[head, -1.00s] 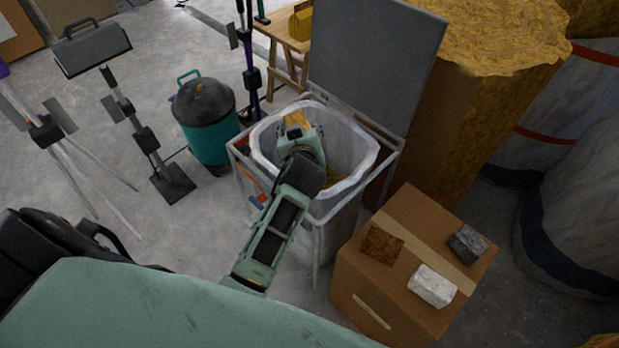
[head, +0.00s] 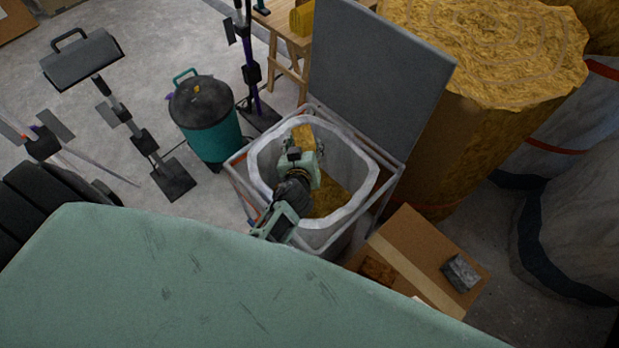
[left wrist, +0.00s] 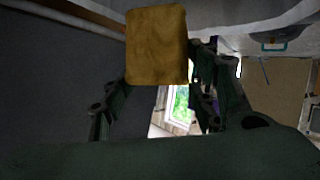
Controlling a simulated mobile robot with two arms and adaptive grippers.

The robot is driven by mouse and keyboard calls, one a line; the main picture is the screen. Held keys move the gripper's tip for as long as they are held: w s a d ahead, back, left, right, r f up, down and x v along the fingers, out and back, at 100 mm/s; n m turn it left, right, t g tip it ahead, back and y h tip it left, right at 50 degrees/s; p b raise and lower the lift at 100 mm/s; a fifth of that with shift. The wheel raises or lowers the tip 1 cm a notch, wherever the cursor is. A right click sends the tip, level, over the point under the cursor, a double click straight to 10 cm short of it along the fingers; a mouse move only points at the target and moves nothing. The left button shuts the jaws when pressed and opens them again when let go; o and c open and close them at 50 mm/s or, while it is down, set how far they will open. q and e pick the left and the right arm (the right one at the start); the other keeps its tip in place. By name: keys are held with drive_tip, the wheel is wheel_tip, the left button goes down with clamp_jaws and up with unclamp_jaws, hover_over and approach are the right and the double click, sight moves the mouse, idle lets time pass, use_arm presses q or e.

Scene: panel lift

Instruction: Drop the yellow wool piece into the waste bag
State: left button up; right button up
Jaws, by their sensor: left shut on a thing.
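The yellow wool piece (head: 303,134) is held by my left gripper (head: 299,150), inside the rim of the waste bag. It also shows large between the fingers in the left wrist view (left wrist: 157,45). The waste bag (head: 358,205) is a white open liner in a metal frame, with its grey lid (head: 375,65) raised. My left gripper is shut on the wool, and its fingers are partly hidden by the wrist in the head view. More yellow material (head: 329,199) lies inside the bag. My right gripper is not in view.
A cardboard box (head: 420,250) stands at the right of the bag with a dark grey block (head: 460,272) and a brown piece (head: 378,269) on it. A teal drum (head: 207,120) stands at the left. A large wool roll (head: 470,100) is behind right.

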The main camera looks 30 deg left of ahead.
use_arm(q)
drive_tip(key=f, duration=0.1)
drive_tip(key=s+b, duration=0.1)
drive_tip(key=f+b, duration=0.1)
drive_tip(key=shift+s+d+f, duration=0.2)
drive_tip(key=shift+d+f, duration=0.05)
drive_tip(key=shift+f, duration=0.1)
drive_tip(key=shift+w+a+f+b, duration=0.1)
drive_tip(key=shift+w+f+b, duration=0.15)
drive_tip(key=shift+f+b, duration=0.6)
drive_tip(key=shift+f, duration=0.4)
drive_tip(key=shift+r, duration=0.1)
drive_tip(key=o, duration=1.3)
